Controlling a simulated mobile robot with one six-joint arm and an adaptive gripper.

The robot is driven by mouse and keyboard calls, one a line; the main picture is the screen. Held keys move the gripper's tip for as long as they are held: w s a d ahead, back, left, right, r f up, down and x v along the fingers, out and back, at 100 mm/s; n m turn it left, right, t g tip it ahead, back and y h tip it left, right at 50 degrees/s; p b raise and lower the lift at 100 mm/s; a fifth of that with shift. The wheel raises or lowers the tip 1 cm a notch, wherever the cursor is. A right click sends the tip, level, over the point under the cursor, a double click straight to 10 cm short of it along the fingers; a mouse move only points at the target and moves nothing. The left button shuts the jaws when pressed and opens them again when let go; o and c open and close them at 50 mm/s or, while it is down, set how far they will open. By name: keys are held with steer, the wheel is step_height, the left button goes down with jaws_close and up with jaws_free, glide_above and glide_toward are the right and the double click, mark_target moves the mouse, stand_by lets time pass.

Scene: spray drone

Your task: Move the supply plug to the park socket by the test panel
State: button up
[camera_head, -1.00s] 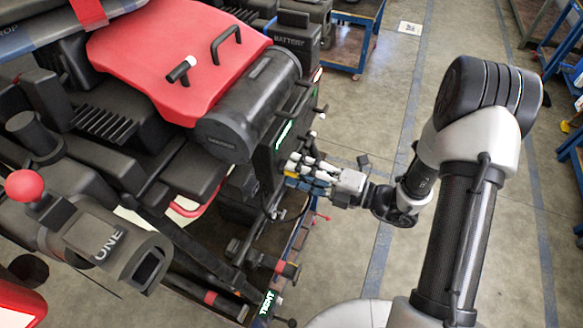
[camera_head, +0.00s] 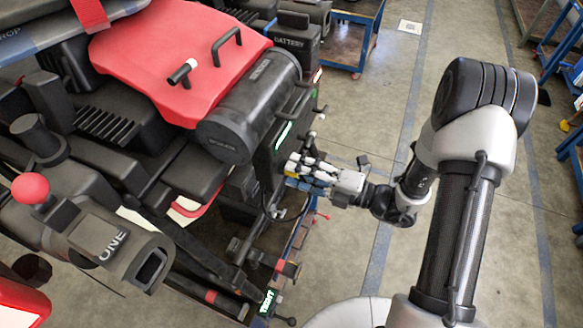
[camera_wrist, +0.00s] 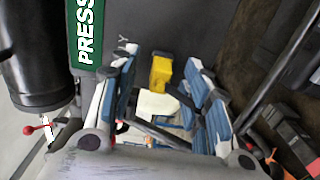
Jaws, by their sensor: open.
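My gripper (camera_head: 294,171) is at the side of the dark drone body, with its fingers toward a dark panel. In the wrist view my gripper (camera_wrist: 162,62) is open, with one blue-padded finger on each side. A yellow block (camera_wrist: 161,73) sits between and just beyond the fingertips, against the dark panel; it may be the supply plug, but I cannot tell for sure. A pale cream piece (camera_wrist: 157,105) lies nearer, between the fingers. The fingers appear apart from the yellow block. I cannot make out the park socket or the test panel.
A green sign reading PRESS (camera_wrist: 86,35) is left of the fingers, beside a black cylinder (camera_wrist: 35,60). Open floor (camera_head: 385,120) lies to the right.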

steer(key=shift+c, duration=0.3)
jaws_close()
stand_by(0.4)
steer(key=shift+d, duration=0.15)
steer(key=shift+p+v, duration=0.55)
steer(key=shift+v, duration=2.35)
